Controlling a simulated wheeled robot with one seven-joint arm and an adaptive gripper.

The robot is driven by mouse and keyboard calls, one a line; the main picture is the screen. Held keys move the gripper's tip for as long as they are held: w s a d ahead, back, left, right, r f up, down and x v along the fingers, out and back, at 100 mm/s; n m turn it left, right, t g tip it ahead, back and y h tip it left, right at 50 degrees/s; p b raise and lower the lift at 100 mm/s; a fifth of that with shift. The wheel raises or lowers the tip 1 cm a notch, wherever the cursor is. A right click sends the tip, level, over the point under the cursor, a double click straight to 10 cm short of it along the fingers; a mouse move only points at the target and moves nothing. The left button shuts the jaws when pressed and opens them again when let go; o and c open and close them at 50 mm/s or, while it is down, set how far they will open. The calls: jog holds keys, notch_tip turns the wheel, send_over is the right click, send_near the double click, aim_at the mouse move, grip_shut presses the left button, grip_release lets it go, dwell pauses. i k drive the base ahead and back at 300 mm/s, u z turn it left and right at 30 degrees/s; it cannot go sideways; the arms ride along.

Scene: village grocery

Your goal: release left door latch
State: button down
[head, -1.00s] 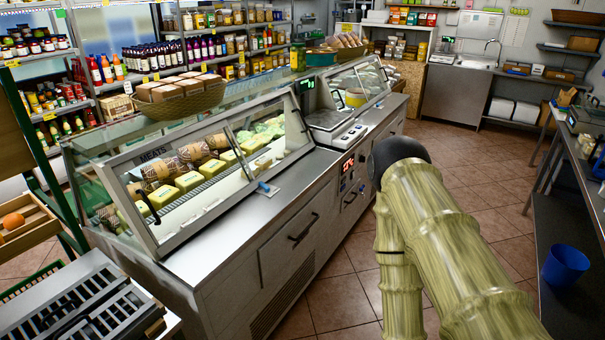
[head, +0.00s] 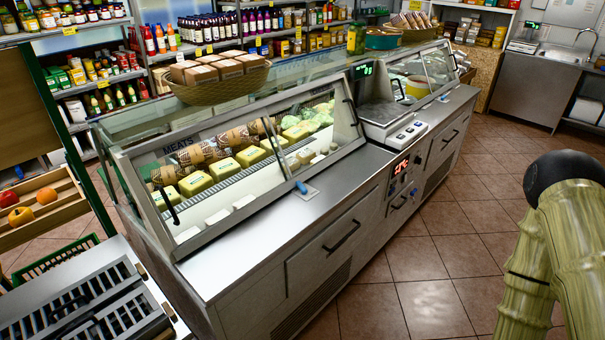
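The glass-fronted display case (head: 230,165) marked MEATS stands in the middle of the head view, with yellow blocks, wrapped rolls and green heads inside. Its slanted glass front looks closed. A small blue-handled latch (head: 302,187) sits at the lower edge of the glass, on the steel ledge. A dark bar handle (head: 172,209) shows at the left part of the glass. I cannot tell whether the latch is engaged. My gripper is out of view; only links of my arm show at the right edge, well apart from the case.
A basket of brown packages (head: 218,82) stands on top of the case. A scale (head: 393,125) and a second glass case (head: 420,78) continue to the right. A black slatted rack (head: 85,310) is at the lower left. The tiled floor (head: 430,270) in front is clear.

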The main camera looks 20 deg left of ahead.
aim_at(304, 190)
jog(key=u, duration=0.35)
jog(key=i, duration=0.7)
jog(key=u, duration=0.55)
